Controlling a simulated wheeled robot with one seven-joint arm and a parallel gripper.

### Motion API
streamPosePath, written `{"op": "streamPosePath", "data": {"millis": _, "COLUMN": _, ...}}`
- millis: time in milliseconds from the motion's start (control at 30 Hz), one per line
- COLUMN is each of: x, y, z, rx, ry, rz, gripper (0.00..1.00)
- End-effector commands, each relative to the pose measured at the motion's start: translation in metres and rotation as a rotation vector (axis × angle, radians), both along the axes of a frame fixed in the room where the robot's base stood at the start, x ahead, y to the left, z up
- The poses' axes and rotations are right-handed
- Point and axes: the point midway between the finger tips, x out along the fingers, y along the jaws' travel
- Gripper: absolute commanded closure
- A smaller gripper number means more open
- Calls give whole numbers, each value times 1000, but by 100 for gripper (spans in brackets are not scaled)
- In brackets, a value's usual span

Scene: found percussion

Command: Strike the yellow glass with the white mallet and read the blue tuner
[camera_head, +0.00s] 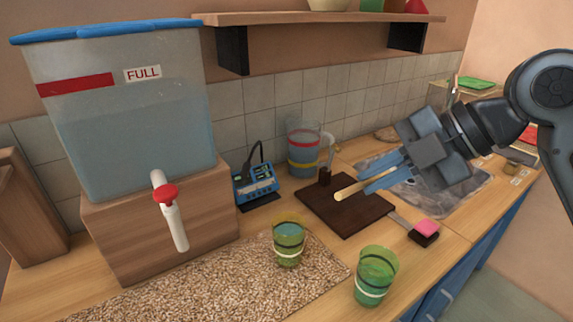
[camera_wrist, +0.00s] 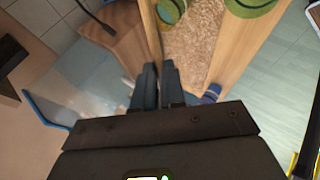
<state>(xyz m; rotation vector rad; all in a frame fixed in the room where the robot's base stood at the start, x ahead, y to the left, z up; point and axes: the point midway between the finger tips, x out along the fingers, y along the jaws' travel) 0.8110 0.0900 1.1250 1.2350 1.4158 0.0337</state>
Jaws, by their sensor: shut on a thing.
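My gripper (camera_head: 375,180) is shut on a pale wooden stick, the mallet (camera_head: 347,192), and holds it above the dark board. Its visible end is cream and points left; whether it is white is unclear. A yellow-green glass with bluish bands (camera_head: 289,244) stands upright on the speckled mat, left of and nearer than the mallet, apart from it. A greener glass with pale bands (camera_head: 376,275) stands to its right. The blue tuner (camera_head: 256,184) stands behind, beside the tank; its reading is too small to tell. The wrist view shows the fingers (camera_wrist: 157,85) close together.
A large water tank (camera_head: 130,110) with a red-handled tap (camera_head: 166,194) stands at left on a wooden block. The speckled mat (camera_head: 215,285) lies in front. A shelf (camera_head: 320,19) overhangs.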

Motion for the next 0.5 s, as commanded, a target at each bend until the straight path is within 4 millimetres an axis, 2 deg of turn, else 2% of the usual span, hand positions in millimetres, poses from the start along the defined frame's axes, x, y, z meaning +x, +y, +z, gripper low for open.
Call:
{"op": "streamPosePath", "data": {"millis": 33, "x": -7, "y": 29, "z": 8, "rx": 25, "ry": -6, "rz": 40, "gripper": 100}}
{"op": "streamPosePath", "data": {"millis": 200, "x": -32, "y": 102, "z": 26, "rx": 96, "ry": -17, "rz": 137, "gripper": 100}}
{"op": "streamPosePath", "data": {"millis": 333, "x": -49, "y": 137, "z": 35, "rx": 132, "ry": -19, "rz": 187, "gripper": 100}}
{"op": "streamPosePath", "data": {"millis": 500, "x": -60, "y": 157, "z": 41, "rx": 154, "ry": -20, "rz": 217, "gripper": 100}}
